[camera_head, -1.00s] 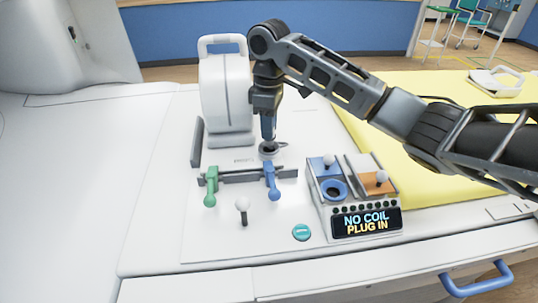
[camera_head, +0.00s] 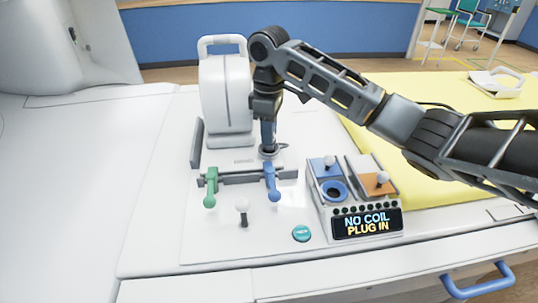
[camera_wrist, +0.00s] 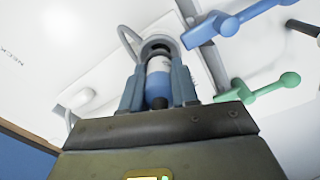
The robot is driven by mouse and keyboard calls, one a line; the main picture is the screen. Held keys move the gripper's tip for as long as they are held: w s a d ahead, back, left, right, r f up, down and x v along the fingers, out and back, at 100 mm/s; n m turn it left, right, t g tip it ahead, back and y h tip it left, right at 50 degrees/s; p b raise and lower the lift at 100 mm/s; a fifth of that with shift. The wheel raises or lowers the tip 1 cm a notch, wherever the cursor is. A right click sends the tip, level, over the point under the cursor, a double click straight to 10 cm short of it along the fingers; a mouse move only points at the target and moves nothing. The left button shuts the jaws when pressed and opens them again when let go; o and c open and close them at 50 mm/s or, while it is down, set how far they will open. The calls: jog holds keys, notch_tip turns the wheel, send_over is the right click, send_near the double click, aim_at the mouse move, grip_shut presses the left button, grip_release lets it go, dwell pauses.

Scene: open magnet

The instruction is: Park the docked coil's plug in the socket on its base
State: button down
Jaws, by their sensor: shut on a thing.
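The docked coil (camera_head: 226,95) is a tall white block with a top handle, standing on its white base behind the dark rail. My gripper (camera_head: 268,147) points down at the base's right part, just right of the coil. In the wrist view my gripper (camera_wrist: 159,88) is shut on a blue-and-white plug (camera_wrist: 158,82). A grey cable (camera_wrist: 127,40) loops beside it. The plug's far end is at a round grey collar with a dark opening, the socket (camera_wrist: 157,45). How deep the plug sits in it is hidden.
Green (camera_head: 210,188) and blue (camera_head: 271,182) levers stand at the rail's front, the blue close to my gripper. A white-knobbed lever (camera_head: 243,211) and teal button (camera_head: 302,233) are nearer. A connector box at right has a display (camera_head: 367,223) reading "NO COIL PLUG IN".

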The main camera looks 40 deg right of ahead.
jog(key=shift+f+b, duration=0.35)
jog(key=shift+f, duration=0.7)
dwell(0.5)
jog(key=c, duration=0.8)
grip_release()
jog(key=shift+r, duration=3.9)
